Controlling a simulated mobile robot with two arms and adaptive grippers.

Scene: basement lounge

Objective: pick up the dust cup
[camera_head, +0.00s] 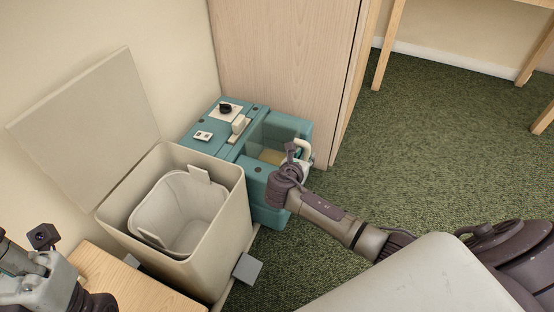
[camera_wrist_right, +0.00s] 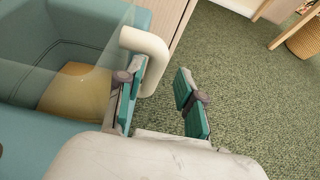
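The dust cup (camera_head: 270,140) is a clear box with tan dust inside, seated in a teal machine. Its cream handle (camera_head: 305,150) curves out at the right end. In the right wrist view the clear wall and tan dust (camera_wrist_right: 75,90) are at left, and the cream handle (camera_wrist_right: 150,50) stands at centre. My right gripper (camera_wrist_right: 163,95) is open. The handle's lower part shows between its fingers, closer to the left finger; I cannot tell whether they touch. In the head view the right gripper (camera_head: 292,163) is at the handle. My left gripper (camera_head: 40,275) is partly cut off at lower left.
A beige bin (camera_head: 232,215) with raised lid (camera_head: 85,130) and inner liner stands left of the teal machine (camera_head: 190,135). A wooden cabinet (camera_head: 285,60) is behind it. A wooden surface (camera_head: 130,290) is at lower left. Green carpet to the right is open.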

